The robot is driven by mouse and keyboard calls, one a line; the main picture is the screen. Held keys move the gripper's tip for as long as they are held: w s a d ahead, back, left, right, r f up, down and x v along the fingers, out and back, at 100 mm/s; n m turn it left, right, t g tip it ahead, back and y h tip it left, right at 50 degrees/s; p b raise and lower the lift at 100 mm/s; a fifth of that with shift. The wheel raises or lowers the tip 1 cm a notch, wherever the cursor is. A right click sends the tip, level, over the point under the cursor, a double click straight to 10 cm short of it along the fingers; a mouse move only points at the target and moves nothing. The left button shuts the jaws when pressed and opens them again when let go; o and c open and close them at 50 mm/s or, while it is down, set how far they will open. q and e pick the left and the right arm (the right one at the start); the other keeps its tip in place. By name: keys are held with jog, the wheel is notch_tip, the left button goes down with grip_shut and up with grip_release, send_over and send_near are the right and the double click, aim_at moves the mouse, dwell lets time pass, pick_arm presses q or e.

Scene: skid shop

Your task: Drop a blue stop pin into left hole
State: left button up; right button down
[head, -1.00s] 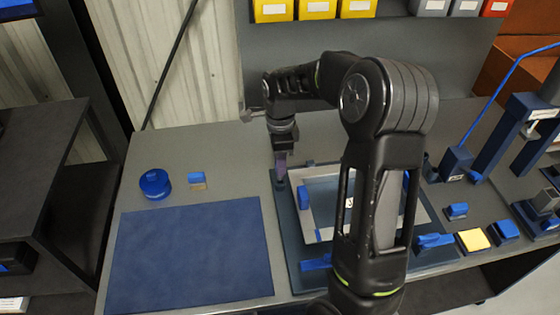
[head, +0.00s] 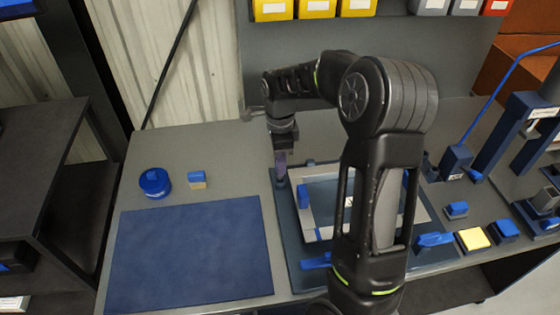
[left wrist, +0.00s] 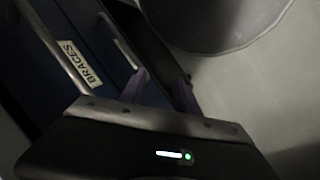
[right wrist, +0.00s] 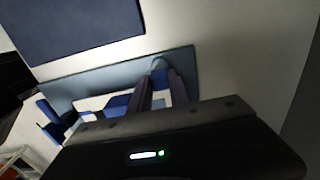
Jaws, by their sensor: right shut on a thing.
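My right gripper (head: 281,168) points down over the far left corner of the dark fixture plate (head: 283,225). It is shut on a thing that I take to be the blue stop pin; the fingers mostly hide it. In the right wrist view the fingers (right wrist: 162,85) stand close together, with a small bluish round part (right wrist: 158,64) just past their tips at the plate's corner. I cannot tell whether this is the pin or a hole bushing. The left hole itself is not clearly visible. My left gripper (left wrist: 160,83) is open and empty, away from the bench, beside a drawer labelled BRACES.
A light frame (head: 304,210) with blue blocks lies on the plate, partly behind my right arm. A blue mat (head: 185,255), a round blue container (head: 155,183) and a small blue block (head: 197,178) are to the left. Blue fixtures and a yellow pad (head: 473,240) are to the right.

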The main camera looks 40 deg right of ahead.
jog(key=shift+f+b, duration=1)
jog(key=shift+f, duration=0.55)
dwell(1.7)
dwell(0.3)
jog(key=c, duration=0.7)
grip_release()
jog(key=shift+c, duration=0.2)
jog(key=shift+r+p, duration=2.65)
jog(key=shift+r, duration=0.85)
